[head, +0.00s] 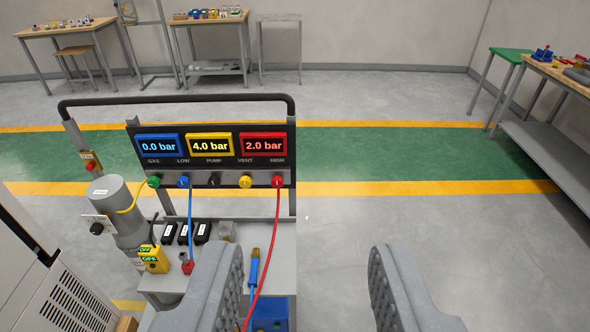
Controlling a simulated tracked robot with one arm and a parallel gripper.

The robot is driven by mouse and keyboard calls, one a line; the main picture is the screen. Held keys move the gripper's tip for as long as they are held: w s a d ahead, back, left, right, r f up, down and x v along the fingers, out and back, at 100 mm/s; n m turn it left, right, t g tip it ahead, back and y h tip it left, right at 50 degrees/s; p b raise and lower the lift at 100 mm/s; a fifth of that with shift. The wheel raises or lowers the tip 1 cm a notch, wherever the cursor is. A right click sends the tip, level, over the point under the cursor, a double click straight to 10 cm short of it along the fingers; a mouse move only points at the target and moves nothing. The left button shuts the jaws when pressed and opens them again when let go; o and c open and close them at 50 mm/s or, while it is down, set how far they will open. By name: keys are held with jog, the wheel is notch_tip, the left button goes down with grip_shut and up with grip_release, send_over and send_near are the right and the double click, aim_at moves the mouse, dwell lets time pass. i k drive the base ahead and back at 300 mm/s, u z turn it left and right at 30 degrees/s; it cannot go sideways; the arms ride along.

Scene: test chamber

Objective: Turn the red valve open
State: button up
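A cart carries a gauge panel (212,146) with blue, yellow and red displays reading 0.0, 4.0 and 2.0 bar. A row of small round ports or knobs sits below them. The red one (278,181), under HIGH, has a red hose (277,240) hanging from it. A small red fitting (187,267) is at the lower end of the blue hose (191,222). I cannot tell which red part is the valve. My gripper (308,265) is open and empty, its two grey fingers wide apart in front of the cart. The left finger hides part of the cart's shelf.
A grey cylinder (127,215) and a yellow box marked OFF (153,259) stand at the cart's left. A blue-and-brass tool (255,268) is beside the red hose. A workbench (556,78) stands at right. The floor right of the cart is clear.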

aim_at(278, 182)
jog(key=u, duration=0.35)
jog(key=i, duration=1)
jog(key=u, duration=0.75)
